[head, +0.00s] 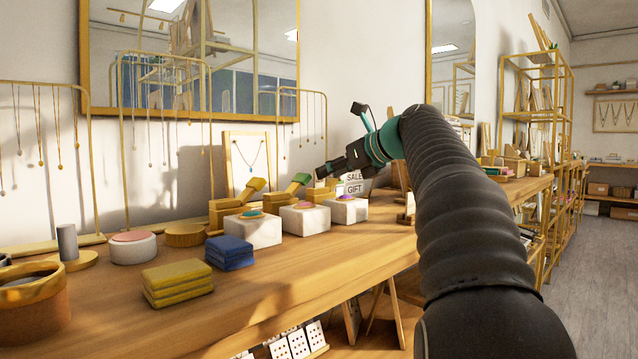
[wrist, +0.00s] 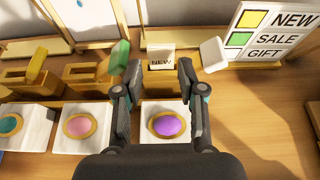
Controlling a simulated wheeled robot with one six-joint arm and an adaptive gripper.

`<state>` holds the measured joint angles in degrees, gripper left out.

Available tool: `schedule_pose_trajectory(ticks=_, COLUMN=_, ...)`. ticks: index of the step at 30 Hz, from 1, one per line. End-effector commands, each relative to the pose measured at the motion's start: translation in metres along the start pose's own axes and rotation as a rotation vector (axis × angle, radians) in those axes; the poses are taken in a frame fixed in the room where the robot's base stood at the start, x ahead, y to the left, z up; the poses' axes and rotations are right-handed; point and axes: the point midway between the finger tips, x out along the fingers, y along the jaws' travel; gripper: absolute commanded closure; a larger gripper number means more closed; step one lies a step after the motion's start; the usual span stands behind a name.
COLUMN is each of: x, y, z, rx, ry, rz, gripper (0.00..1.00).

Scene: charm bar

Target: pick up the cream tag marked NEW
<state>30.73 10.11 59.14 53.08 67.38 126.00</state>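A small cream tag marked NEW (wrist: 161,58) stands upright at the back of a wooden block in the wrist view, framed between my fingers. My gripper (wrist: 151,72) is open, its two fingers apart, with nothing visibly held. A plain cream piece (wrist: 213,55) tilts just right of the right finger; no lettering shows on it. A green tag (wrist: 119,58) tilts just left of the left finger. In the head view my gripper (head: 325,184) is above the counter, in front of the sign, and the NEW tag cannot be made out.
A sign (wrist: 277,38) lists NEW, SALE and GIFT at right. A yellow tag (wrist: 36,63) tilts at left. White blocks with pink (wrist: 80,125) and purple (wrist: 169,125) ovals stand nearby. Blue (head: 229,252) and yellow (head: 177,283) stacks sit on the counter (head: 250,300). Necklace stands are behind.

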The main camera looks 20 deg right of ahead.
Motion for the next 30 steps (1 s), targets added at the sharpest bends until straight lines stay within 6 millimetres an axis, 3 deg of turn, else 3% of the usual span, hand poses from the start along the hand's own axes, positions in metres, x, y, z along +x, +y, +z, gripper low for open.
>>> schedule_pose_trajectory(ticks=12, x=0.049, y=-0.001, z=0.004, rx=0.0, ry=0.001, rz=0.001, gripper=0.6)
schedule_pose_trajectory(ticks=18, x=0.049, y=-0.002, z=0.005, rx=0.0, ry=0.001, rz=0.0, gripper=0.6)
schedule_pose_trajectory(ticks=21, x=0.049, y=-0.002, z=0.005, rx=0.0, ry=0.001, rz=0.0, gripper=0.81)
schedule_pose_trajectory(ticks=30, x=0.049, y=-0.002, z=0.005, rx=0.0, ry=0.0, rz=0.0, gripper=0.81)
